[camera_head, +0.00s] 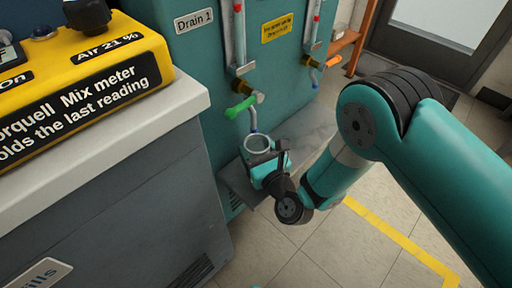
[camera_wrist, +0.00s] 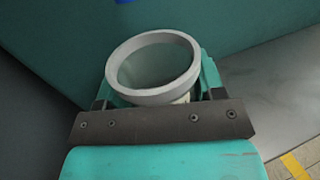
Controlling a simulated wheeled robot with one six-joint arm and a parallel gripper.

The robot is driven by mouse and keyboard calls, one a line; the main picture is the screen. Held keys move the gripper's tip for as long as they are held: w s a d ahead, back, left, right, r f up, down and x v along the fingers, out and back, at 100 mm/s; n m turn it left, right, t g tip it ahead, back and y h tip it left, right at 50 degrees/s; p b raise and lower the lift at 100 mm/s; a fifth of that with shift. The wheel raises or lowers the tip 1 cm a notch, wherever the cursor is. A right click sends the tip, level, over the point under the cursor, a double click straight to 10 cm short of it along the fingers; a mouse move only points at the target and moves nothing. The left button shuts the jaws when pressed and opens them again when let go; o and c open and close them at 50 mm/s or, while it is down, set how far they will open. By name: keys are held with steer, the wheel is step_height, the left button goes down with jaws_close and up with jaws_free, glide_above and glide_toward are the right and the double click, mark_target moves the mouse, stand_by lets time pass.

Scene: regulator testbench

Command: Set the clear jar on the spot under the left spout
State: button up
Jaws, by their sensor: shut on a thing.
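The clear jar (camera_head: 257,143) shows as a pale round rim in front of the teal bench, close below the left spout (camera_head: 252,120). In the wrist view the jar (camera_wrist: 153,66) is seen from above with its mouth open and it looks empty. My gripper (camera_head: 266,160) is shut on the jar, with a teal finger on each side of it. The grey shelf (camera_head: 235,185) lies under the spouts. I cannot tell whether the jar's base touches the shelf, as my gripper hides it. The right spout (camera_head: 312,74) has an orange and blue handle and is apart from the jar.
A green handle (camera_head: 240,107) sits on the left pipe, just above the jar. A grey cabinet (camera_head: 110,200) with a yellow mix meter (camera_head: 85,80) on top stands close on the left. The shelf is bare to the right. A yellow floor line (camera_head: 400,240) runs at the lower right.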

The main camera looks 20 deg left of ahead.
steer(key=shift+f+b, duration=0.35)
steer(key=shift+b, duration=0.1)
stand_by(0.4)
steer(key=o, duration=1.1)
steer(key=shift+s, duration=0.15)
